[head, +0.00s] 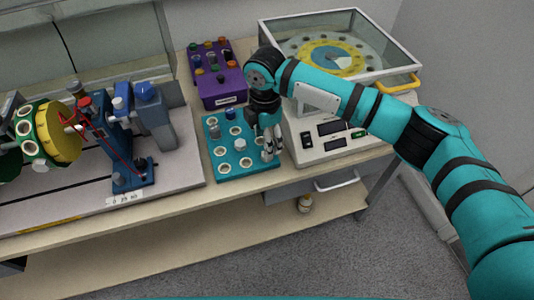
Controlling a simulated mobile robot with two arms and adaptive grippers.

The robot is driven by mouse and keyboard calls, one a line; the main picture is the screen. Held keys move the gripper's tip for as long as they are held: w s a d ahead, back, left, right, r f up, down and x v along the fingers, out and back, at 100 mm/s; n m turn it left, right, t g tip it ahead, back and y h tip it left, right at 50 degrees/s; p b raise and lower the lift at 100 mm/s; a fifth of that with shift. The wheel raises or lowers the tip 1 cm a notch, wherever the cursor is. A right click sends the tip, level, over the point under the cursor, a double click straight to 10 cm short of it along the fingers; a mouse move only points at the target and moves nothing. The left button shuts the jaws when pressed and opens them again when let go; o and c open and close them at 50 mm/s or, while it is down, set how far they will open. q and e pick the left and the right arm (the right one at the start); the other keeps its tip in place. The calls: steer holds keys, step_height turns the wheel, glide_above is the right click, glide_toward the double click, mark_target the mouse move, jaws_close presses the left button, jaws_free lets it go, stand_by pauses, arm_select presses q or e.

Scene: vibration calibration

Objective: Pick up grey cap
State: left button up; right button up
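My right gripper (268,157) points down at the right edge of a teal tray (258,170) with round white-rimmed holes. Its fingers are small and partly overlapped by the wrist, so I cannot tell whether they are open or shut. A small greyish cap (240,145) stands in the tray, left of the fingers and apart from them. A blue cap (230,113) stands near the tray's back. The part of the tray behind my wrist is hidden. My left gripper is not in view.
A purple box (222,97) with coloured caps stands behind the tray. A white device (325,150) and a glass-walled case (340,45) with a yellow disc stand to the right. A blue and yellow machine (60,130) fills the left of the bench.

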steer(key=f, duration=0.2)
steer(key=d+f+p, duration=0.1)
steer(key=f, duration=0.1)
steer(key=shift+w+f, duration=0.2)
steer(key=shift+f, duration=0.6)
steer(key=c, duration=0.7)
steer(key=shift+c, duration=0.2)
